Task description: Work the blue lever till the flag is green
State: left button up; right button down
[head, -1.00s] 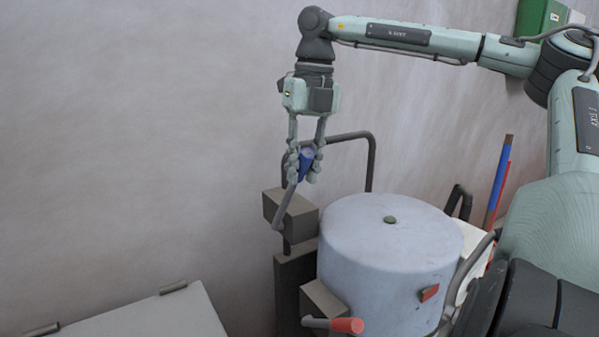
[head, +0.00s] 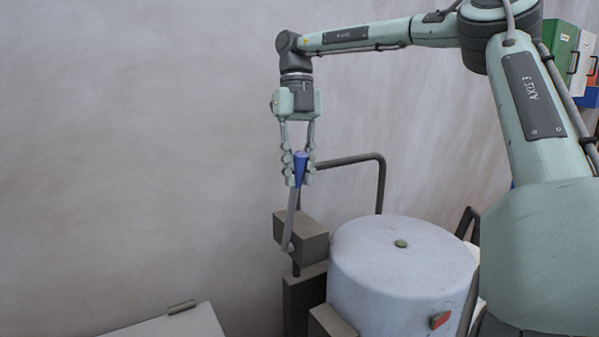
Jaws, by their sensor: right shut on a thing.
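The blue lever has a blue grip (head: 300,168) on a grey bar (head: 291,222), which rises from a brownish-grey box (head: 301,238) beside the drum. The bar stands nearly upright, leaning slightly right. My right gripper (head: 298,180) points down and is shut on the blue grip, its fingers on both sides of it. A small red flag-like plate (head: 440,319) shows low on the drum's front; I see no clearly green flag face. My left gripper is not in view.
A pale grey drum (head: 390,280) with a small green cap (head: 401,243) stands right of the lever. A dark bent pipe (head: 350,159) rises behind it. A pale panel (head: 185,325) lies lower left. Green and white binders (head: 562,50) are upper right. The wall area at left is clear.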

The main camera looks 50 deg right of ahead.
jog(key=shift+d, duration=0.1)
jog(key=c, duration=1.3)
grip_release()
jog(key=shift+s, duration=0.1)
jog(key=shift+r, duration=0.1)
jog(key=v, duration=1.2)
